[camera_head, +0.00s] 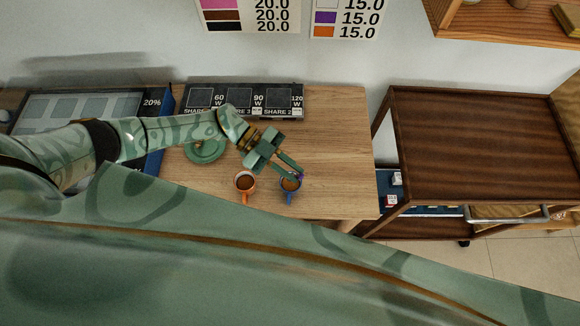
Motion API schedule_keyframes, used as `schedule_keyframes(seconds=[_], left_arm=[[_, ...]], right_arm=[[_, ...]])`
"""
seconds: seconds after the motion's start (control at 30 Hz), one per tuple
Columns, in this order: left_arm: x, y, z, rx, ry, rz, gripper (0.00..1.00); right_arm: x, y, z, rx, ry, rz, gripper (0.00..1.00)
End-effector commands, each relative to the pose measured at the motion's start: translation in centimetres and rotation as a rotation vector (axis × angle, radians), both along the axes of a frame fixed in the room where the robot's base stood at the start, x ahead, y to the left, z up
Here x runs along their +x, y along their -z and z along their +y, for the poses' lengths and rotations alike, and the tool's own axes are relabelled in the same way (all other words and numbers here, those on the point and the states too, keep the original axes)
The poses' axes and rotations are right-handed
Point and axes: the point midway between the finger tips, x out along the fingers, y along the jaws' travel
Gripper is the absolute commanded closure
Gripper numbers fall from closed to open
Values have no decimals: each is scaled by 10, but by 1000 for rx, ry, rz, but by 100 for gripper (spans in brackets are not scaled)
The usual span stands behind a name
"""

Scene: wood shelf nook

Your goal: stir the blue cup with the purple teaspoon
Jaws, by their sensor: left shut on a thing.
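The blue cup (291,193) stands upright near the front edge of the wooden table and holds something brown. My left gripper (296,174) reaches in from the left and is right at the cup's far rim. It is shut on the purple teaspoon (301,176), of which only a small purple bit shows at the fingertips. The rest of the spoon is hidden, and I cannot tell how deep it is in the cup. My right gripper is not in view.
An orange cup (245,188) with brown contents stands just left of the blue cup. A green saucer (204,156) lies farther back under my left arm. A dark sign box (245,100) stands at the wall. The table's right part (340,150) is clear; a dark wooden cart (470,145) stands beyond.

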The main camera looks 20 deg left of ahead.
Motion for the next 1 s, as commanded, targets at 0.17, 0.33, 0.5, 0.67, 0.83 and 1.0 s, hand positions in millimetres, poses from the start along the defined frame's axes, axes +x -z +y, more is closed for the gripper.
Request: schedule_keyframes(seconds=[0.17, 0.33, 0.5, 0.67, 0.83, 1.0], left_arm=[[0, 0, 0, 0, 0, 0, 100], [0, -2, 0, 0, 0, 0, 100], [0, -19, 0, 0, 0, -1, 100], [0, -39, 0, 0, -1, -1, 100], [0, -52, 0, 0, 0, 0, 100], [0, -50, 0, 0, 0, 0, 100]], right_arm=[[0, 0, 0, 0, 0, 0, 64], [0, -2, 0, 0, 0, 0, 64], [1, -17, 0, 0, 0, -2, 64], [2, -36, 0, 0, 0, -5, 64], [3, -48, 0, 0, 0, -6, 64], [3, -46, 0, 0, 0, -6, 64]])
